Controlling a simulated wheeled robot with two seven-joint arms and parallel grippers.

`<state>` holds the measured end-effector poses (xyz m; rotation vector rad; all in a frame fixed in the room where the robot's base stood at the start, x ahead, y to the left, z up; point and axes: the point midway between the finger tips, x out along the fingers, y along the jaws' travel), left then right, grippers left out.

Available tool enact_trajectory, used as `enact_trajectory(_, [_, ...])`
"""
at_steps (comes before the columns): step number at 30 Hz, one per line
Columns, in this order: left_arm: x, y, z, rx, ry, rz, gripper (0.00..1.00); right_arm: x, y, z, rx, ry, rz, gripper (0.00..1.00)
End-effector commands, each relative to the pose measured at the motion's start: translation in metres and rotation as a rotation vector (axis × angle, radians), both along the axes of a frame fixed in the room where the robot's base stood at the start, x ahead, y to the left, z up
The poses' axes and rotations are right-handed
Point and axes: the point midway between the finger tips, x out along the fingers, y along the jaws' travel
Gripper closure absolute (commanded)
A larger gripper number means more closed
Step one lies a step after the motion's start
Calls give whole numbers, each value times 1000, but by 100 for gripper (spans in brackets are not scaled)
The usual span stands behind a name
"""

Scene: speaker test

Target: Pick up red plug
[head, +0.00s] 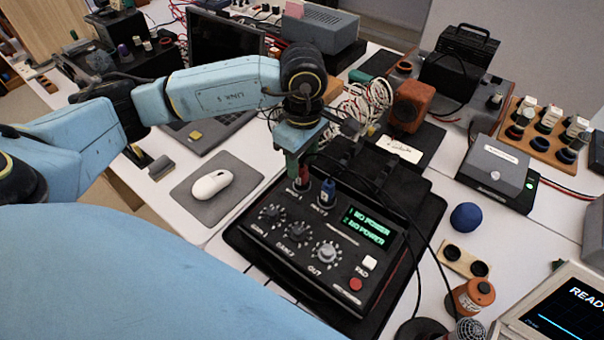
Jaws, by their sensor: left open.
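The red plug (304,175) stands upright at the back left of the black control box (335,287), which has knobs and a screen reading "NO POWER". A blue plug (327,190) stands just to its right. My left gripper (298,163) points down over the red plug, with its fingertips at the plug's upper part. The jaws are open, and a finger partly hides the plug. I cannot tell whether a finger touches it. My right gripper is not in view.
A white mouse (211,185) on a grey pad lies left of the box. An orange speaker (411,105), a grey device (495,172), a blue ball (466,217) and an orange bottle (473,296) stand to the right. Black cables run beside the plugs and across the box's right side.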

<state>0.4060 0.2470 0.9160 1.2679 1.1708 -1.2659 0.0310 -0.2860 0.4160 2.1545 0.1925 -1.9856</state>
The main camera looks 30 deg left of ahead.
Motion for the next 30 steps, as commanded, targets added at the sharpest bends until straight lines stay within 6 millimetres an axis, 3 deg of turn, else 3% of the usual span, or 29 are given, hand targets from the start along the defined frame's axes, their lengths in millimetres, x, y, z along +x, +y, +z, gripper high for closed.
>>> enact_trajectory(10, [4, 4, -46, -1, 4, 1, 53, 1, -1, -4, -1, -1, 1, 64])
enact_trajectory(18, [4, 5, -50, -1, 0, 0, 53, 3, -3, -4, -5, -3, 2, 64])
enact_trajectory(27, [4, 5, -50, -1, 0, 0, 92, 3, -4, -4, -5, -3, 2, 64])
enact_trajectory(30, [4, 5, -50, -1, 0, 0, 100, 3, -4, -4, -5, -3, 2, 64])
